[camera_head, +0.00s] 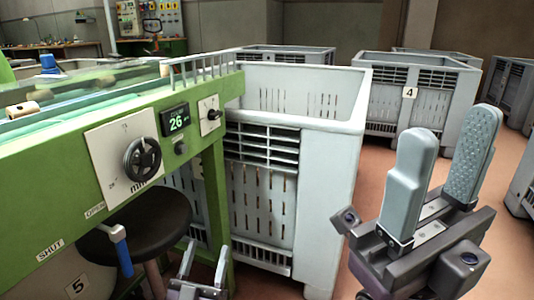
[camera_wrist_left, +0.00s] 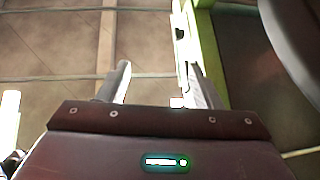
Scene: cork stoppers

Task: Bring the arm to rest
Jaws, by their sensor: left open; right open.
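My left gripper (camera_head: 205,256) shows at the bottom of the head view, low in front of the green machine and the pale crate. Its two fingers stand apart with nothing between them. In the left wrist view the left gripper (camera_wrist_left: 158,72) is open and empty above the tiled floor, with a green post close by its right finger. My right gripper (camera_head: 449,130) is large at the right of the head view. Its two pale, padded fingers point up, spread apart and empty.
A green machine (camera_head: 75,182) with a dial fills the left, with a cork (camera_head: 22,109) on top. A dark round stool (camera_head: 150,222) stands at its front. A large pale crate (camera_head: 330,180) stands behind my grippers; another crate (camera_head: 440,85) is farther back. Reddish floor shows between them.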

